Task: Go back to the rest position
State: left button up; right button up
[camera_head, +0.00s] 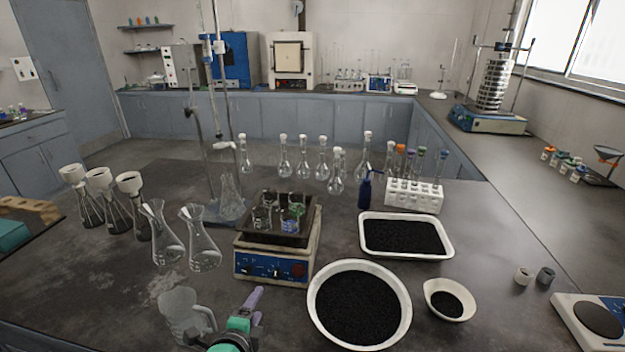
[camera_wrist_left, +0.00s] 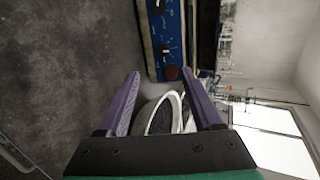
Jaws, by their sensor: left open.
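My left gripper (camera_head: 256,305) is low at the front of the bench, between the glass beaker (camera_head: 187,315) and the large white bowl (camera_head: 314,318) of black granules. In the left wrist view its two purple fingers (camera_wrist_left: 163,72) are spread apart with nothing held between them. White rims with black contents (camera_wrist_left: 176,112) show beyond the fingers. The sieve shaker (camera_head: 492,88), a stack of metal sieves on a blue base, stands on the right-hand bench at the back. My right gripper is not in view.
A blue-fronted heating unit (camera_head: 270,268) with small beakers on top stands just behind the gripper. Flasks (camera_head: 160,238) stand to its left. A white tray (camera_head: 446,254), a small bowl (camera_head: 449,316) and a balance (camera_head: 592,328) lie to the right.

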pick_arm(q)
jog(key=s+a+f+n+g, duration=0.3)
jog(key=s+n+g, duration=0.2)
jog(key=s+n, duration=0.35)
jog(key=s+a+f+n+g, duration=0.3)
jog(key=s+n+g, duration=0.1)
jog(key=s+n, duration=0.45)
notch_tip(320, 180, down, 21)
jog(key=s+g, duration=0.2)
jog(key=s+a+f+g, duration=0.1)
jog(key=s+a+f, duration=0.1)
jog(key=s+f, duration=1.4)
jog(key=shift+s+a+f+m, duration=0.3)
jog(key=shift+s+a+f, duration=0.1)
jog(key=shift+s, duration=0.45)
jog(key=shift+s, duration=0.1)
